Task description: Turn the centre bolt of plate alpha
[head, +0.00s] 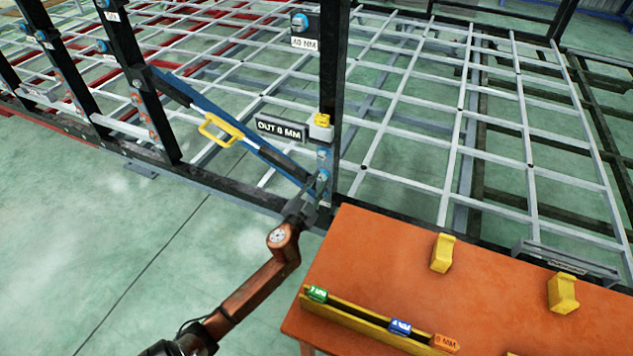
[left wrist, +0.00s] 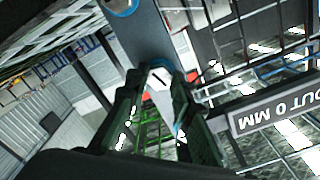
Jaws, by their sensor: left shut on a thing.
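A narrow grey plate with blue-ringed bolts is fixed low on the black post of the chassis; no name shows on it, so I cannot tell if it is alpha. My left gripper (head: 311,194) reaches up to this plate from below. In the left wrist view, the fingers of my left gripper (left wrist: 157,92) are on both sides of a pale hex bolt head (left wrist: 159,77) with a dark line on its face. Another blue-ringed bolt (left wrist: 121,6) is at the top edge. An upper bolt (head: 323,155) shows above the gripper in the head view. My right gripper is not in view.
An orange table (head: 390,250) at lower right carries yellow blocks and a tray with coloured tags. Floor at left is clear.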

